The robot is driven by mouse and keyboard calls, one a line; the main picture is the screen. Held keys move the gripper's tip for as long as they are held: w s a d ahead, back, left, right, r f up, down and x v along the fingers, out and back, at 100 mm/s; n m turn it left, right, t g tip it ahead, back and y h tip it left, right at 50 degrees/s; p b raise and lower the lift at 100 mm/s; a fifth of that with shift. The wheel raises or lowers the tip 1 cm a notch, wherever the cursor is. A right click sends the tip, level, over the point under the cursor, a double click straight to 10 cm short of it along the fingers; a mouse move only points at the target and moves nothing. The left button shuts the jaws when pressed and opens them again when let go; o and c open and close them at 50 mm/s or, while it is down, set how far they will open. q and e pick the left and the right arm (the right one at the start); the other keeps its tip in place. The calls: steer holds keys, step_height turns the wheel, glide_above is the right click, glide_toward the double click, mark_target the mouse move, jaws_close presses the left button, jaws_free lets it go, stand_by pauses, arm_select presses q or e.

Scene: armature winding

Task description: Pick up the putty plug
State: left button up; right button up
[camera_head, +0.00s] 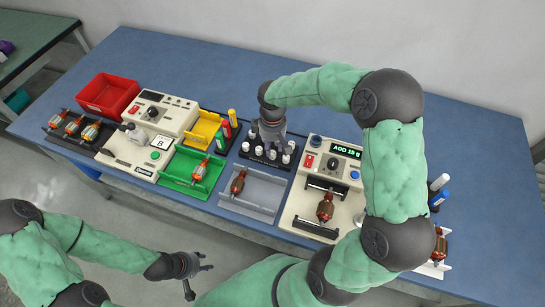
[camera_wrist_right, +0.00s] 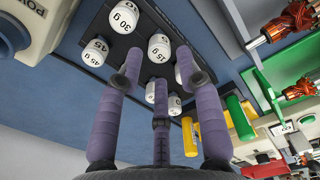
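Several white putty plugs with gram labels stand in a black tray (camera_head: 262,156) at the middle of the table. In the right wrist view, I see plugs marked 30 g (camera_wrist_right: 124,17), 15 g (camera_wrist_right: 159,47) and 45 g (camera_wrist_right: 95,52). My right gripper (camera_head: 271,142) is above the tray, pointing down. In its wrist view, its fingers (camera_wrist_right: 162,84) are spread, with plugs beyond and between them; I cannot tell whether any finger touches one. The fingers partly hide some plugs. My left gripper (camera_head: 199,275) is open and empty, away from the table's front edge.
Yellow (camera_head: 203,131) and green (camera_head: 192,173) bins stand left of the plug tray. A grey tray (camera_head: 262,192) with an armature lies in front. A machine showing "ADD 15 g" (camera_head: 346,151) stands to the right. A red bin (camera_head: 107,94) is at the back left.

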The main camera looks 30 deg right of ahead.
mark_target(272, 152)
step_height(272, 152, down, 5)
steer(key=shift+w+r+b, duration=0.1)
steer(key=shift+w+b, duration=0.05)
steer(key=shift+b, duration=0.8)
steer(key=c, duration=0.6)
steer(key=shift+r, duration=0.1)
